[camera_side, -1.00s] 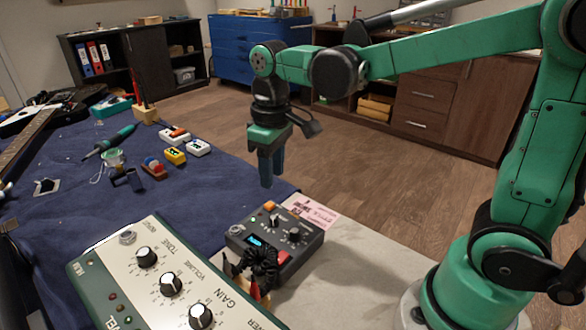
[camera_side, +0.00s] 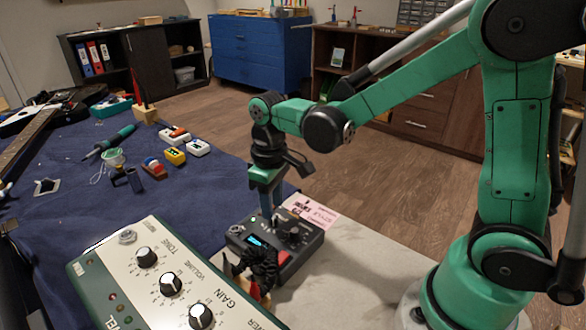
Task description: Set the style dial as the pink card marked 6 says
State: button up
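The dark grey pedal (camera_side: 300,256) has a lit blue display (camera_side: 255,241) and small knobs on its top. The pink card (camera_side: 317,211) lies at the pedal's far right corner. Its print includes what looks like STYLE, but I cannot read a 6. My gripper (camera_side: 272,214) points down with its fingertips low over the back part of the pedal, by the knobs. The fingers hide part of the pedal top. I cannot tell which knob is the style dial, whether the fingers touch it, or how wide they are apart.
A large cream and green amplifier panel (camera_side: 137,275) with several black knobs stands in front left. A black coiled cable (camera_side: 262,264) lies across the pedal's front. Small coloured boxes (camera_side: 175,156) stand on the blue cloth (camera_side: 190,195). The pale tabletop (camera_side: 350,262) right of the pedal is clear.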

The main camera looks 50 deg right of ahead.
jog(key=shift+f, duration=1.55)
dwell(0.4)
jog(key=shift+r, duration=0.15)
dwell(0.6)
